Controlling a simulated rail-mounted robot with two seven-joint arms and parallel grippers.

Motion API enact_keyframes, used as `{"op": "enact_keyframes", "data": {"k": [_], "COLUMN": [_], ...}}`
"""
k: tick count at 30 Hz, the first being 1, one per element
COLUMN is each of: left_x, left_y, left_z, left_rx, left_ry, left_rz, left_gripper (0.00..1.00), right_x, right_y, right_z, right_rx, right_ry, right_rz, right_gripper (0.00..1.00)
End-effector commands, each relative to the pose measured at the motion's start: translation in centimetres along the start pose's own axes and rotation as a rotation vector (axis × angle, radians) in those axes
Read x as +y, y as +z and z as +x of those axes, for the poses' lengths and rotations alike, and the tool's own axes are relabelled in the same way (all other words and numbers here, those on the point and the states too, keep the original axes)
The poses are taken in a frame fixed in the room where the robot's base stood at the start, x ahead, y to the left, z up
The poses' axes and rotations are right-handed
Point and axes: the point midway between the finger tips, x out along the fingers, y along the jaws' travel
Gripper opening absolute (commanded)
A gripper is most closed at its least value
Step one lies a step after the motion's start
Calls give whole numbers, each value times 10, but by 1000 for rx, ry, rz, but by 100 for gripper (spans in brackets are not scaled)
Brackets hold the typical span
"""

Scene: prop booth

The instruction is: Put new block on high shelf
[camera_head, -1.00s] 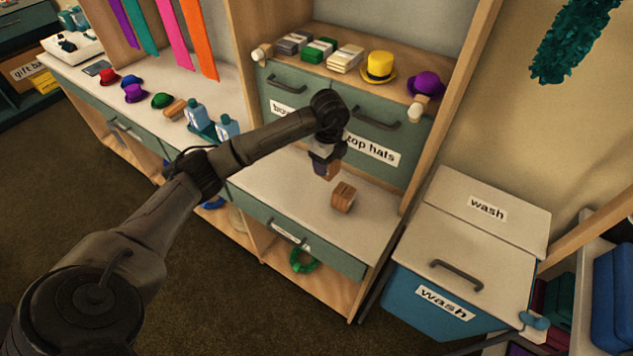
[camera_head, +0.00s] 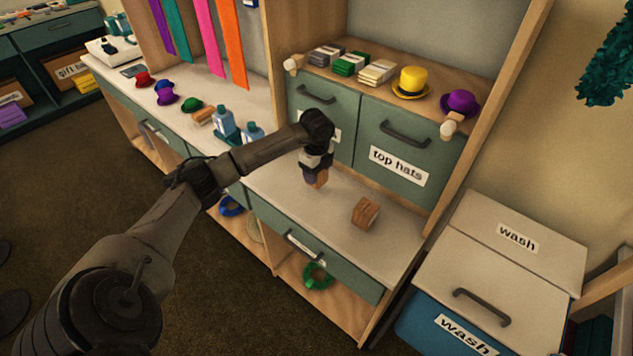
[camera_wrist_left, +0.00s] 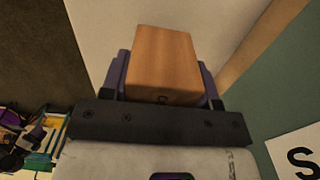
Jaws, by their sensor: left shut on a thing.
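My left gripper (camera_head: 316,181) is shut on a wooden block (camera_head: 322,180), held over the white counter below the drawers. The left wrist view shows this orange-brown block (camera_wrist_left: 163,62) between the gripper's purple fingers (camera_wrist_left: 160,85). A second wooden block (camera_head: 366,211), brown with dark lines, rests on the counter to the right of the gripper, apart from it. Above the drawers, a wooden shelf (camera_head: 330,80) bears stacked bundles, a yellow top hat (camera_head: 410,82) and a purple hat (camera_head: 460,103). My right gripper is not in view.
Teal drawers (camera_head: 410,140), one labelled "top hats", stand behind the counter. Blue bottles (camera_head: 224,121) and small hats are at left. A lidded "wash" bin (camera_head: 500,255) is at right. The counter around the second block is clear.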

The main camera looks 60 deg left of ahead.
Motion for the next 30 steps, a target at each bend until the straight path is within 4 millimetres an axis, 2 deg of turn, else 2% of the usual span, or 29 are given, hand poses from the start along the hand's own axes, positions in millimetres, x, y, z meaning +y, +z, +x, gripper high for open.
{"op": "enact_keyframes", "data": {"k": [11,24,25,30], "left_x": [0,0,0,0], "left_y": [0,0,0,0], "left_z": [38,43,43,43], "left_rx": [1,0,0,0], "left_ry": [1,0,0,0], "left_rz": [-1,0,0,0], "left_gripper": [30,30,57,73], "right_x": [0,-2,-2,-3], "right_y": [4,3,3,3], "right_z": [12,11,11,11], "right_rx": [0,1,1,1], "right_ry": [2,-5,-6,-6], "right_rz": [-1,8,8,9], "right_gripper": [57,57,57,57]}}
